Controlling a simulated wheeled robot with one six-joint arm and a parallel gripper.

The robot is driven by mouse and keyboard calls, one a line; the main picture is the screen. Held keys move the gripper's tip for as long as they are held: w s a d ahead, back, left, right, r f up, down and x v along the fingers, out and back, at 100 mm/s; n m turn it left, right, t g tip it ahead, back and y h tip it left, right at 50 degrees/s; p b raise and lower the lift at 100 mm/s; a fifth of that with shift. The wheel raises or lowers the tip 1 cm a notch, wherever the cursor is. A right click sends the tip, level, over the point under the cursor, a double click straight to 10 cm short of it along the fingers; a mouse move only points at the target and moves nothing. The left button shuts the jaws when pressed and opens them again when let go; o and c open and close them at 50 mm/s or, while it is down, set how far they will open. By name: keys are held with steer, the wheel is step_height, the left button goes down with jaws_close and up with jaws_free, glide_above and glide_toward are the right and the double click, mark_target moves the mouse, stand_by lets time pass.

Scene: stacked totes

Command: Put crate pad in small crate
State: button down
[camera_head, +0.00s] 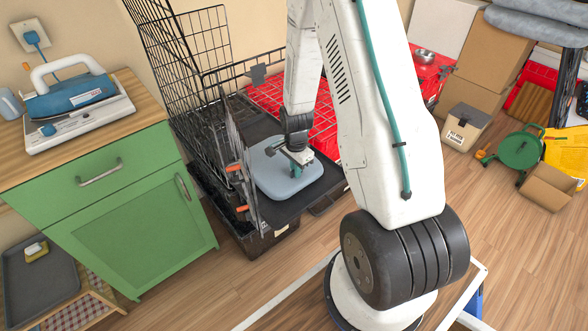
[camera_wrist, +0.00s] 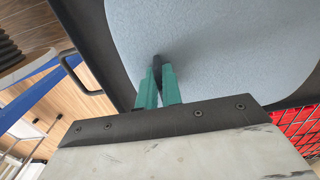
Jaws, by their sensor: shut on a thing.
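The crate pad (camera_head: 268,181), a flat light blue-grey pad with rounded corners, lies level over a black tray-like surface (camera_head: 290,209) beside the black wire crate (camera_head: 203,50). My gripper (camera_head: 297,160) is above the pad's right part, pointing down. In the wrist view the pad (camera_wrist: 220,45) fills the upper middle, and the green fingers of my gripper (camera_wrist: 158,85) are close together on it, around a small dark piece. I cannot tell whether the pad rests on the black surface or hangs just above it.
Red mesh (camera_head: 325,130) stands behind the pad. A green cabinet (camera_head: 120,200) with an iron (camera_head: 70,92) on top is at left. A cream box (camera_head: 465,124), a green round object (camera_head: 520,150) and cartons (camera_head: 548,189) stand at right. Wood floor in front is mostly clear.

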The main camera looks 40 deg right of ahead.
steer(key=shift+w+f, duration=0.1)
steer(key=shift+f, duration=0.25)
steer(key=shift+f, duration=0.15)
steer(key=c, duration=1.6)
jaws_free()
steer(key=shift+o, duration=0.2)
